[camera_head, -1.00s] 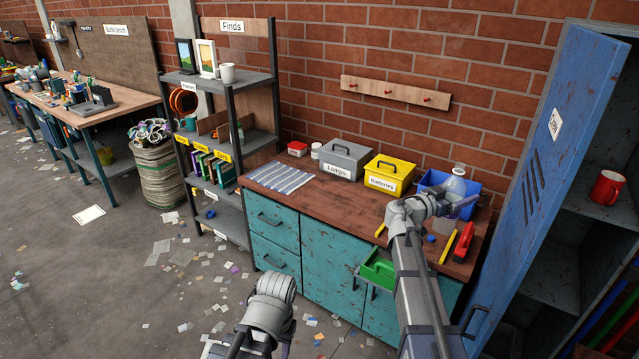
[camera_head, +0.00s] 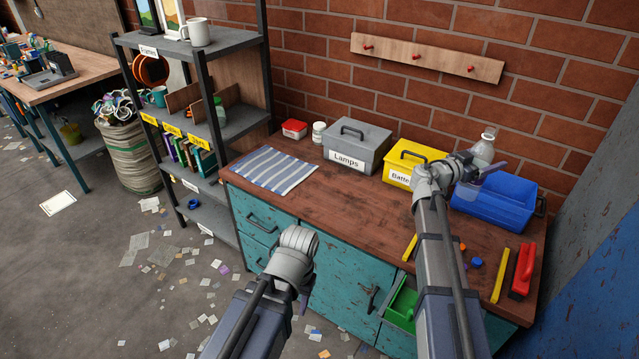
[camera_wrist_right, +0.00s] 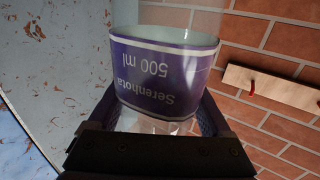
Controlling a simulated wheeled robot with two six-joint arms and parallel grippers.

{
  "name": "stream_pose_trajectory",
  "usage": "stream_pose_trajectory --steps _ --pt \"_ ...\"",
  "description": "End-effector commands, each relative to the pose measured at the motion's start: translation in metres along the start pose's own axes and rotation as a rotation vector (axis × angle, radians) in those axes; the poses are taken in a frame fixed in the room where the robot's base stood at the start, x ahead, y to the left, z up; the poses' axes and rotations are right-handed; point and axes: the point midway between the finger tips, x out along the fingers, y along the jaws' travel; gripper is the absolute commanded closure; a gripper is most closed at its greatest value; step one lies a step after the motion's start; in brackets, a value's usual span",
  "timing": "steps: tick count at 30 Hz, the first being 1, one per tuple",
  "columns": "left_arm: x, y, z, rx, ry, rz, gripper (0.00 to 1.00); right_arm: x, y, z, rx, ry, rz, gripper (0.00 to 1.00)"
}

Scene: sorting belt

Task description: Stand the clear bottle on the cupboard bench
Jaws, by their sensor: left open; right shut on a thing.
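The clear bottle (camera_head: 485,146) shows behind my right gripper (camera_head: 478,172) in the head view, above the back of the cupboard bench (camera_head: 330,200). The label reads upside down there.
A green drawer (camera_head: 402,303) sticks out in front. The middle of the bench top is clear.

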Motion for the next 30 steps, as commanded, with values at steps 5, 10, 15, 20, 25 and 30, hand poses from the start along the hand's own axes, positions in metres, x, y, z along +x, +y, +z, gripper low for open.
stream_pose_trajectory --steps 5,10,15,20,25,30 --pt "0.026 0.003 -0.001 0.000 0.000 0.000 0.53 -0.011 -0.044 0.027 0.000 0.000 -0.242 0.93" --pt "0.054 0.005 -0.003 0.000 0.000 0.000 0.53 -0.050 -0.105 0.055 0.000 0.001 -0.601 0.93" --pt "0.077 0.007 -0.004 0.001 0.000 0.000 0.53 -0.104 -0.147 0.077 0.000 0.001 -0.929 0.93" --pt "0.090 0.009 -0.005 0.001 0.000 0.000 0.53 -0.150 -0.166 0.090 0.000 0.001 -1.153 0.93" --pt "0.096 0.009 -0.006 0.001 0.000 0.000 0.53 -0.177 -0.173 0.096 0.000 0.001 -1.279 0.93" --pt "0.096 0.009 -0.006 0.001 0.000 0.000 0.53 -0.184 -0.174 0.097 0.000 0.001 -1.310 0.93"
